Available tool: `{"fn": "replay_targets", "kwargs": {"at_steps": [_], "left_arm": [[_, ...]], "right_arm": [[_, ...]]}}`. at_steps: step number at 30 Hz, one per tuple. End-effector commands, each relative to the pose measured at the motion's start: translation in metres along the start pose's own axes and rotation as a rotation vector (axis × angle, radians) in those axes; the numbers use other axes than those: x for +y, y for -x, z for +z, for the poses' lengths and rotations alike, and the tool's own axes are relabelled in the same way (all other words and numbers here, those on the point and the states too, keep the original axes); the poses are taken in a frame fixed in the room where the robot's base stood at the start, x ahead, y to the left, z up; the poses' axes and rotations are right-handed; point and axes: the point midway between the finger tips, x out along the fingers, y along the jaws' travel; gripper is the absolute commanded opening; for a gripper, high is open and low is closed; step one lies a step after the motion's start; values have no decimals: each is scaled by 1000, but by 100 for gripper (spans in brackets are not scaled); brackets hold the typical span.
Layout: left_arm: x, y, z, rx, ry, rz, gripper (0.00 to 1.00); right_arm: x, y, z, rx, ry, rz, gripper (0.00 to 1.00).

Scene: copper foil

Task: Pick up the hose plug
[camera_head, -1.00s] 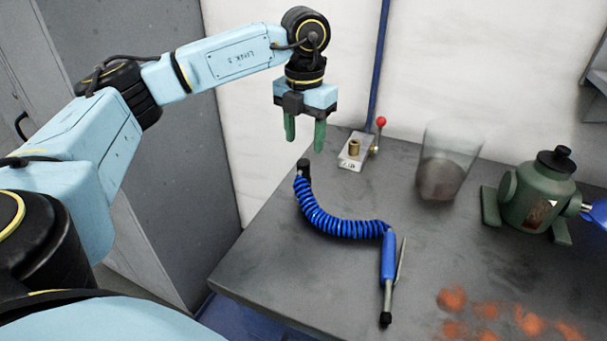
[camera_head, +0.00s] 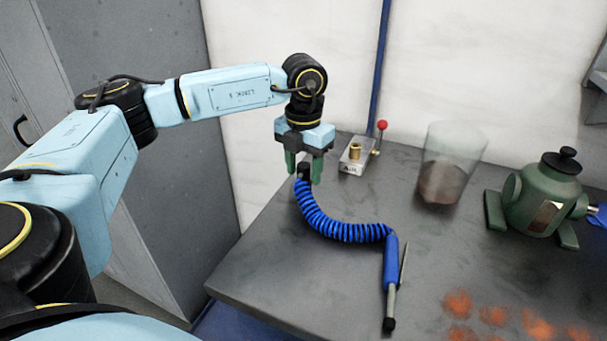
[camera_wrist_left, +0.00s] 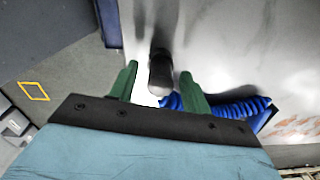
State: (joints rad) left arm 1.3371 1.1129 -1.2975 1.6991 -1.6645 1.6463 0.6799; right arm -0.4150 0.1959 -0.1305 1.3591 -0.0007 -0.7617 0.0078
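The hose plug (camera_head: 304,169) is the black end piece of a coiled blue hose (camera_head: 343,230) lying on the grey table. My left gripper (camera_head: 303,174) points down over it, with one green finger on each side of the plug. In the left wrist view the black plug (camera_wrist_left: 160,72) stands between the two green fingertips (camera_wrist_left: 158,80), with gaps on both sides, so the gripper is open. The hose runs to a blue-handled air gun (camera_head: 390,265) at the right. My right gripper is not in any view.
A metal block with a brass fitting and red-knobbed lever (camera_head: 357,155) stands behind and right of the plug. A clear cup (camera_head: 455,150) and a green machine (camera_head: 545,200) stand farther right. Orange powder (camera_head: 490,315) lies at the front right. The table's left edge is close to the gripper.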

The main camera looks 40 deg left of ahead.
Motion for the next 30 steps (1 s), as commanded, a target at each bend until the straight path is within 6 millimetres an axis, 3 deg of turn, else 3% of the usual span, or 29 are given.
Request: {"fn": "replay_targets", "kwargs": {"at_steps": [1, 11, 20, 23, 30], "left_arm": [[0, 0, 0, 0, 0, 0, 41], [0, 0, 0, 0, 0, 0, 0], [0, 4, 0, -2, 0, -1, 0], [0, 16, 1, -3, 0, -2, 0], [0, 65, 1, -4, 0, -2, 0]], "right_arm": [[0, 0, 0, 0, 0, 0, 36], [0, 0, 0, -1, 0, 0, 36], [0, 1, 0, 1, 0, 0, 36], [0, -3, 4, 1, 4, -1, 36], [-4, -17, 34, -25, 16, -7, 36]]}}
